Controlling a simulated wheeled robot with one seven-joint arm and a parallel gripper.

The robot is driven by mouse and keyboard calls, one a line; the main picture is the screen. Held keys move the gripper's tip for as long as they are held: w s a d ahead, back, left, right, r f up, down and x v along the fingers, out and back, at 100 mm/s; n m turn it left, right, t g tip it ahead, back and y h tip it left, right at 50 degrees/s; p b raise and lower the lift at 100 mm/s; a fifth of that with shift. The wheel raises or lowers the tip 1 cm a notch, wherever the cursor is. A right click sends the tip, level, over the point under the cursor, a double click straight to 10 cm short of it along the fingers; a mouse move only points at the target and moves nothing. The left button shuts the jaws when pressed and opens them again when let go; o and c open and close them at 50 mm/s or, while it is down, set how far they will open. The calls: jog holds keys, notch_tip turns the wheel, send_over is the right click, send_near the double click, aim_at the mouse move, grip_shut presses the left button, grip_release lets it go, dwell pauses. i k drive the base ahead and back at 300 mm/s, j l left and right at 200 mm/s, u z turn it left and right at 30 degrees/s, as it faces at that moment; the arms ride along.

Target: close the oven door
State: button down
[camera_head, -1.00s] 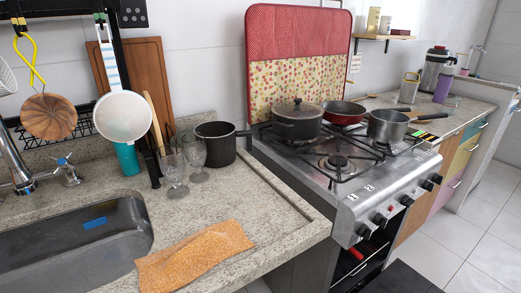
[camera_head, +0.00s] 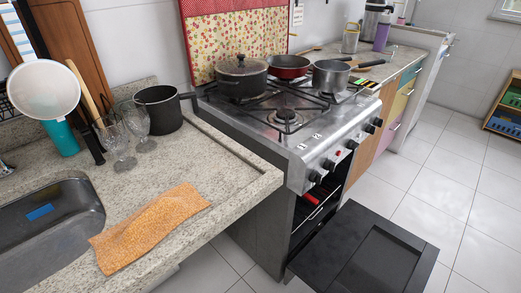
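The oven (camera_head: 262,205) is a steel and dark grey stove in the middle of the view, with knobs along its front panel. Its black door (camera_head: 372,255) is folded down and lies roughly level, low in front of the oven, towards the bottom right. The oven cavity (camera_head: 318,212) is open and dark, with a rack and a red item partly visible inside. The near side of the door's hinge edge is partly hidden by the oven body. My gripper is not in the view.
A granite counter (camera_head: 222,180) with a sink and an orange cloth (camera_head: 150,226) stands left of the oven. Pots (camera_head: 242,76) and pans sit on the burners. The tiled floor (camera_head: 458,165) right of the door is clear. A shelf with crates (camera_head: 506,105) stands far right.

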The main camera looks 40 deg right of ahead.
aim_at(359, 250)
jog(key=i+z, duration=0.3)
jog(key=z, duration=0.15)
jog(key=i+z, duration=0.4)
jog(key=k+l, duration=0.25)
jog(key=l, duration=0.15)
jog(key=k+l+z, duration=0.1)
jog(key=k+l, duration=0.15)
jog(key=l, duration=0.15)
jog(key=k+l, duration=0.25)
jog(key=l, duration=0.15)
jog(key=k+l+z, duration=0.1)
jog(key=k+l, duration=0.15)
jog(key=l, duration=0.15)
